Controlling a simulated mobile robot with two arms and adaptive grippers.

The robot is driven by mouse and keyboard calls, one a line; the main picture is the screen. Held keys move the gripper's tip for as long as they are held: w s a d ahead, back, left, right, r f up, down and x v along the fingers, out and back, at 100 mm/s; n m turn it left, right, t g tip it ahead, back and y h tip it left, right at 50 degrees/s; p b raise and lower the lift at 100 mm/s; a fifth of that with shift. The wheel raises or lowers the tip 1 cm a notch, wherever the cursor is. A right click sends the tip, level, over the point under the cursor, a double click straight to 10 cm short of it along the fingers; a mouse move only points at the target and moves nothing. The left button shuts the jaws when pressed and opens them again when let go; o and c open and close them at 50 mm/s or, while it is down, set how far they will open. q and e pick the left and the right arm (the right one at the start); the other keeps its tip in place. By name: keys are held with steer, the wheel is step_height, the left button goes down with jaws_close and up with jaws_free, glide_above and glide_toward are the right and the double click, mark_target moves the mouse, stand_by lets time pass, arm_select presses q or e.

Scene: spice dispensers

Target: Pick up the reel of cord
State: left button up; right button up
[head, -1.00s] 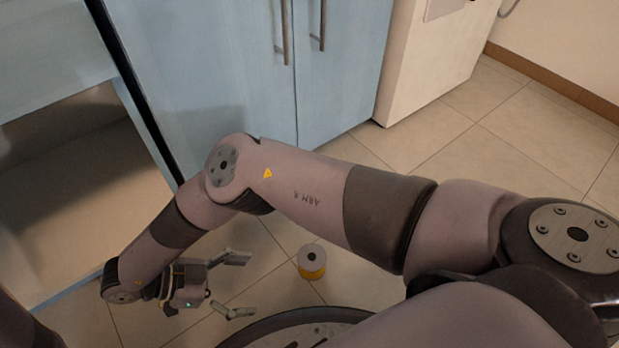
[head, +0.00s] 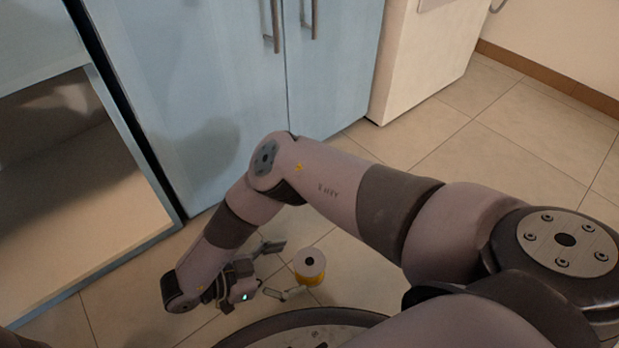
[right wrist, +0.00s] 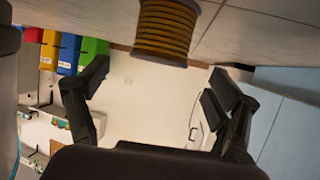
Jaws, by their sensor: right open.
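The reel of cord (head: 310,265) stands upright on the tiled floor in the head view, with a pale round top, a dark centre hole and yellow cord. My right gripper (head: 278,270) is just left of the reel, open, its two fingers pointing toward it. In the right wrist view the reel (right wrist: 166,30) shows at the top centre, its cord orange-brown, beyond and between the open fingers of my right gripper (right wrist: 155,85). The fingers appear apart from the reel, with nothing between them. My left gripper is not in view.
Blue cabinet doors (head: 215,90) with metal handles stand behind my right arm. An open cabinet compartment (head: 70,190) is at the left. A white appliance or cabinet (head: 425,60) stands at the back. My round base edge is close in front of the reel. Floor at the right is clear.

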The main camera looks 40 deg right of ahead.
mark_target(304, 264)
steer(key=shift+x, duration=3)
steer(key=shift+c, duration=0.5)
steer(key=c, duration=1.2)
